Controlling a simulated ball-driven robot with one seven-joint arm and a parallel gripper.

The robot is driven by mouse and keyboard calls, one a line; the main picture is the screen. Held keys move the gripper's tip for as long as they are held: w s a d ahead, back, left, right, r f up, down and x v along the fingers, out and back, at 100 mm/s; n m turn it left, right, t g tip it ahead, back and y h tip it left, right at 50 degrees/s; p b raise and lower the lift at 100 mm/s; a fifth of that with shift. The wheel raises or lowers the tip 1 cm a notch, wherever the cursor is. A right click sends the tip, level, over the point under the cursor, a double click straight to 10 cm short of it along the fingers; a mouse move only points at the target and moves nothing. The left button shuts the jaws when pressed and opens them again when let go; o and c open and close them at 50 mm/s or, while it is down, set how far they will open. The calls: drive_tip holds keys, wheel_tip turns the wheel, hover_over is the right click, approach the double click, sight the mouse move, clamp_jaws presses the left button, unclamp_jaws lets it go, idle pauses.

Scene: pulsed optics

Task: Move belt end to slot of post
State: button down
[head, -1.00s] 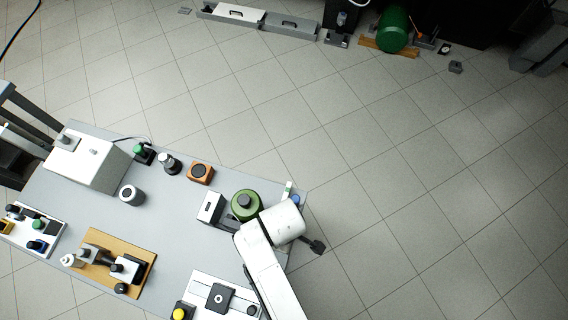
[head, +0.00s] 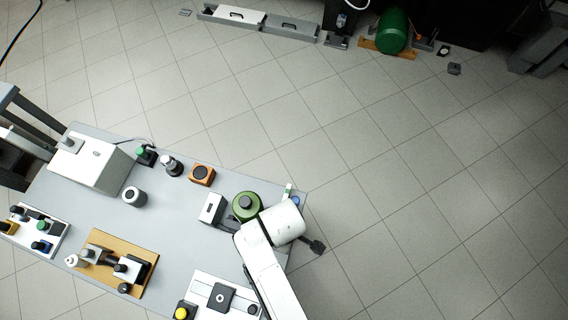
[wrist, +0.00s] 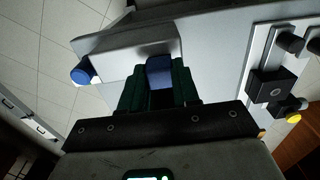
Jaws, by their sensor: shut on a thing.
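My gripper (wrist: 158,84) shows in the wrist view with dark green fingers on both sides of a small blue piece (wrist: 160,68), and is shut on it. The piece may be the belt end, but I cannot tell for sure. It is close to a pale grey slab edge in that view. A blue knob (wrist: 84,74) stands out at the left, apart from the fingers. A blue-topped thing (head: 296,201) sits by the table's right corner. I cannot make out the post's slot.
The grey table (head: 175,225) carries a green round part (head: 247,206), a white block (head: 211,208), an orange box (head: 202,175), a large grey box (head: 92,164) and a tan board (head: 105,240). A white plate with a yellow button (head: 181,313) is near the front. Open tiled floor lies right.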

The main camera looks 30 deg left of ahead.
drive_tip(key=shift+r+p, duration=2.8)
drive_tip(key=shift+p, duration=0.1)
drive_tip(key=shift+w, duration=0.1)
